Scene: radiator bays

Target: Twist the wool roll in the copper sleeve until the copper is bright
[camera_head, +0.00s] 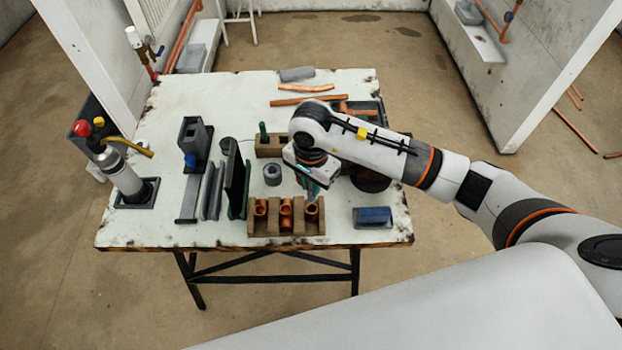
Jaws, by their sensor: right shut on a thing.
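A brown wooden rack (271,229) at the front of the table holds several copper fittings upright. The copper sleeve (312,214) is likely the one in its right slot. My right gripper (312,193) points down just above that sleeve and is shut on the wool roll. The roll is too small and too hidden by the gripper to make out, and I cannot tell how deep it sits. The inside of the sleeve is too small to judge its brightness. My left gripper is out of view.
A grey ring-shaped roll (272,175) stands behind the rack. A blue-grey block (372,217) lies right of it. Dark upright plates (235,178) stand to the left, with a gas torch (122,177) at the table's left edge. Copper pipes (301,99) lie at the back.

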